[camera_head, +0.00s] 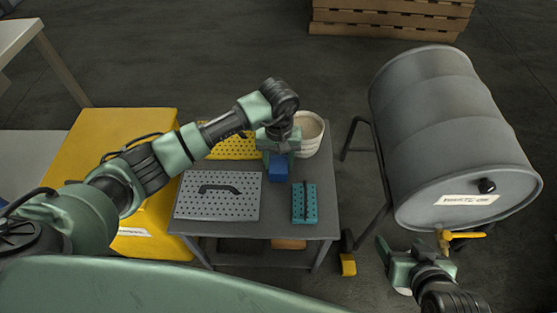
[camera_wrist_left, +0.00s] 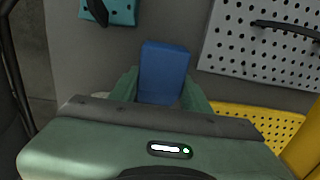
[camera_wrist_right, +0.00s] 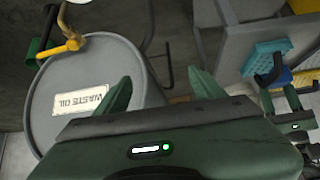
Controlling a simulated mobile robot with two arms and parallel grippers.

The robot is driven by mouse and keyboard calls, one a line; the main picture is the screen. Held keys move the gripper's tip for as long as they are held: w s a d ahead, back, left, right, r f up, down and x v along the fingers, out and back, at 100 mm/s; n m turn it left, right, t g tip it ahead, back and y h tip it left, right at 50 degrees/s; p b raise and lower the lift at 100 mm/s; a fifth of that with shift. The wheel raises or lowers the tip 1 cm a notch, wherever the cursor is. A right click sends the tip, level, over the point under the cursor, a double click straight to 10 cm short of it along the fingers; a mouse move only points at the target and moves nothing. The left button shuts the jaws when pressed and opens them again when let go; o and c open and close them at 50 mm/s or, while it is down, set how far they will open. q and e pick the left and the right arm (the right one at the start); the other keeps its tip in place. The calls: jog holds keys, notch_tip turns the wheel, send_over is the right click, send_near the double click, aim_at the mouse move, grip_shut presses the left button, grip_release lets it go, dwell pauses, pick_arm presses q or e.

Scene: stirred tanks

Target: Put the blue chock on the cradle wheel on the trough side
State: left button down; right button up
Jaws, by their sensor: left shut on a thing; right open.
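My left gripper (camera_head: 278,155) is shut on the blue chock (camera_head: 278,172), over the grey table. In the left wrist view the blue chock (camera_wrist_left: 164,72) sits between the left fingertips (camera_wrist_left: 160,92). A grey drum (camera_head: 440,125) lies on its side at the right, with a yellow tap (camera_head: 460,235) at its lower front. Its label reads "waste oil" in the right wrist view (camera_wrist_right: 80,105). My right gripper (camera_head: 412,254) is open and empty near the tap, with its fingers apart in its wrist view (camera_wrist_right: 160,88). I cannot make out the cradle wheels or the trough.
The table holds a grey perforated plate (camera_head: 215,205), a yellow one (camera_head: 232,148), a teal one (camera_head: 298,205) and a white bucket (camera_head: 309,137). A yellow cabinet (camera_head: 125,135) stands left. A yellow and black object (camera_head: 348,264) is on the floor between table and drum. A pallet (camera_head: 385,18) is at the back.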

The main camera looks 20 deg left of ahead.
pick_arm(q)
jog(key=c, duration=0.7)
grip_release()
